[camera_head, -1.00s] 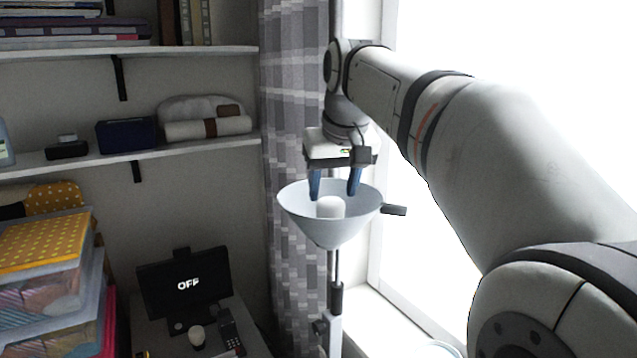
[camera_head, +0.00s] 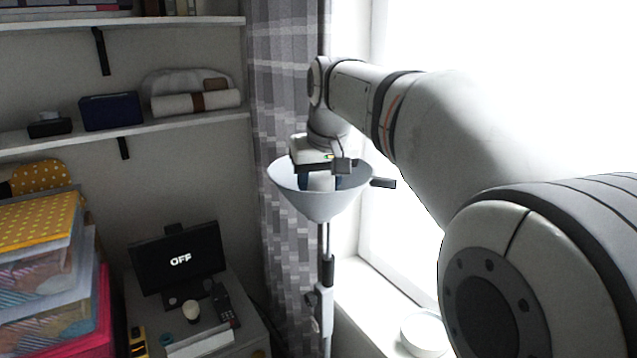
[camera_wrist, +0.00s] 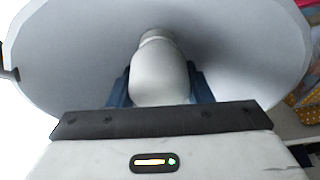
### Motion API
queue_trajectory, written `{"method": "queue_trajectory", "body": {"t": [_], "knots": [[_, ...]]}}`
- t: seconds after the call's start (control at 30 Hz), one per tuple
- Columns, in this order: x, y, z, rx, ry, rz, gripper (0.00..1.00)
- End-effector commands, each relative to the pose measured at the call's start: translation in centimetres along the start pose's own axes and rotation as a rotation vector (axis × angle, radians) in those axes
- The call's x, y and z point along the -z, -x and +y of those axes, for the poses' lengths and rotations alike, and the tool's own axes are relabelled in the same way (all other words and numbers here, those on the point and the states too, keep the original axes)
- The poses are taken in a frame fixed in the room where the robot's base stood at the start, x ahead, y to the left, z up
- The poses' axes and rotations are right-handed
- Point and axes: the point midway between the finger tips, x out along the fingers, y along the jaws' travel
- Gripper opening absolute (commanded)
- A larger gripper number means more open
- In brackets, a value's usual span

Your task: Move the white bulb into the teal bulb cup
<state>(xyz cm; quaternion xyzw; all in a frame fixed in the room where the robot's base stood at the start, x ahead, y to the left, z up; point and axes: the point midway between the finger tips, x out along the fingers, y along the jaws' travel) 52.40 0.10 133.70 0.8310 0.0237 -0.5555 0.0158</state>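A white bulb (camera_wrist: 160,75) stands in the middle of a pale grey cone-shaped lamp shade (camera_head: 318,208) that opens upward. In the head view, the bulb (camera_head: 321,181) shows under my gripper (camera_head: 320,187), which reaches down into the shade. In the wrist view, the blue fingers of my gripper (camera_wrist: 160,90) stand on either side of the bulb. They look open around it, though the bulb hides part of them and firm contact cannot be made out.
The shade sits on a thin stand with a dark handle (camera_head: 383,183) at its right. A low cabinet at the left holds a monitor reading OFF (camera_head: 178,258), another pale bulb (camera_head: 191,311) and a remote (camera_head: 224,305). A white bowl (camera_head: 425,335) sits by the window.

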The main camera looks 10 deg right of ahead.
Motion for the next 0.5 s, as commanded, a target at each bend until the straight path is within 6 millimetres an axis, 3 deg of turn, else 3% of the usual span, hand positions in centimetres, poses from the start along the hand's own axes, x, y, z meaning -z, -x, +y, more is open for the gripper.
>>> {"method": "queue_trajectory", "body": {"t": [0.13, 0.17, 0.5], "knots": [[0.01, 0.02, 0.03, 0.0, 0.0, 0.0, 0.23], [0.01, 0.03, 0.03, 0.0, 0.0, 0.0, 0.43], [0.01, 0.04, 0.07, -0.001, -0.001, 0.0, 0.18]]}}
